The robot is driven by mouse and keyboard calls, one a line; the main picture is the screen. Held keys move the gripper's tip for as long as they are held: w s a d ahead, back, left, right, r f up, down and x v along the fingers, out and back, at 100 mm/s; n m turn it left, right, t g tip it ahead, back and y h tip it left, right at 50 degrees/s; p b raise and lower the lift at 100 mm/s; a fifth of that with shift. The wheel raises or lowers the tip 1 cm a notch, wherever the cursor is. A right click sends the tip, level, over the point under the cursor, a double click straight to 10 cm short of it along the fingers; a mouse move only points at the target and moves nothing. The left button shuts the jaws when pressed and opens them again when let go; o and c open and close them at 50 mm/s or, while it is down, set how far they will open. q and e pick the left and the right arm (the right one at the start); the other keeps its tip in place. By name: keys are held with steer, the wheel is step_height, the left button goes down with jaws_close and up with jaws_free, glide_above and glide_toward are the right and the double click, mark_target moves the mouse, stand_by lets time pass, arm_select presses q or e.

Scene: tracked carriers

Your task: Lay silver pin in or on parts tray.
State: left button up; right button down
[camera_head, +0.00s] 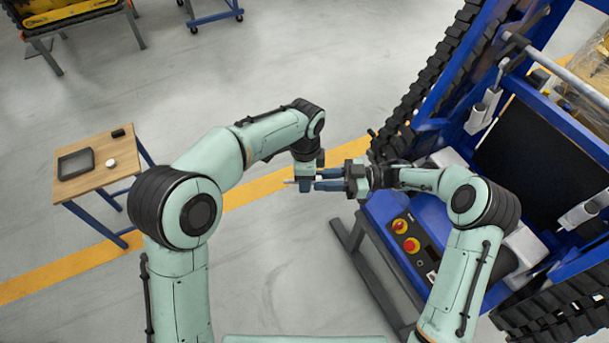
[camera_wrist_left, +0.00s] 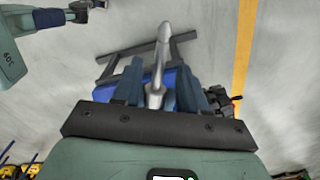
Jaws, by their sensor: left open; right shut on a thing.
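The silver pin (camera_head: 289,181) pokes out to the left of my two meeting grippers in the head view. My right gripper (camera_head: 320,183) points left and is shut on the pin. My left gripper (camera_head: 304,184) points down over it with open jaws. In the left wrist view, the pin (camera_wrist_left: 161,55) runs between the two open left fingers (camera_wrist_left: 158,80); contact cannot be made out. The pin's held end is hidden by the grippers. The parts tray (camera_head: 62,172), dark and shallow, lies on the small wooden table at the left, well away from both grippers.
The wooden table (camera_head: 103,176) also carries a small black item (camera_head: 118,133) and a white round item (camera_head: 110,163). The blue tracked carrier (camera_head: 385,213) stands close on the right. Open floor with a yellow line (camera_head: 262,187) lies between carrier and table.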

arm_select(q)
jaws_close()
arm_select(e)
steer(key=c, duration=0.8)
jaws_free()
